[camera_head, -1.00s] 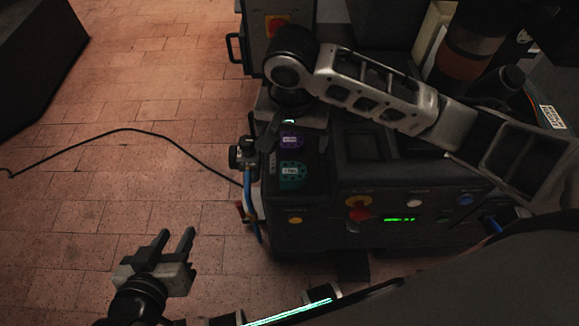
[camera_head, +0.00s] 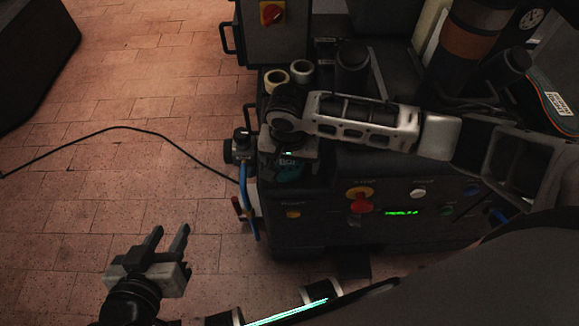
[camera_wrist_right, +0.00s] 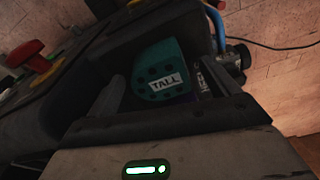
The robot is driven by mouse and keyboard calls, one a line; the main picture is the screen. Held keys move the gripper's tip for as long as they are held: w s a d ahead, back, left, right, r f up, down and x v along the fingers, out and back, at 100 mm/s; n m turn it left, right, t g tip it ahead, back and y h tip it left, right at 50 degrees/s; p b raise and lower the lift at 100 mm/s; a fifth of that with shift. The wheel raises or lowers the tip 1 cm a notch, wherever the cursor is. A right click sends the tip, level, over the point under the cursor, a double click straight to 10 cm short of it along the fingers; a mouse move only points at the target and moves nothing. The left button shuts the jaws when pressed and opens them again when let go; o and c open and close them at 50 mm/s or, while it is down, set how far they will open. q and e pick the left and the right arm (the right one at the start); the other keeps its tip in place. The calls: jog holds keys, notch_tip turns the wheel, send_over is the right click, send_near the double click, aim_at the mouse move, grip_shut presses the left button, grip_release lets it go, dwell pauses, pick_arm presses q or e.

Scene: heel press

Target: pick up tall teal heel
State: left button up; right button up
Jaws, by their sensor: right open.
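The teal heel (camera_wrist_right: 160,72) with a white "TALL" label shows in the right wrist view, between and beyond the fingers of my right gripper (camera_wrist_right: 158,98). In the head view my right gripper (camera_head: 290,158) is over the teal heel (camera_head: 289,174) and hides most of it. The right gripper is open, with nothing held; I cannot tell whether it touches the heel. A purple heel (camera_wrist_right: 206,80) is partly visible beside the teal one in the wrist view and is hidden in the head view. My left gripper (camera_head: 166,242) is open and empty above the floor.
The dark press front has a red knob (camera_head: 359,202) and several buttons. Two pale rings (camera_head: 276,80) sit behind my right wrist. A valve with a blue hose (camera_head: 246,190) is at the machine's left side. A black cable (camera_head: 120,128) crosses the brick floor.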

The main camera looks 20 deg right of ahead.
jog(key=shift+f, duration=0.25)
jog(key=c, duration=1.1)
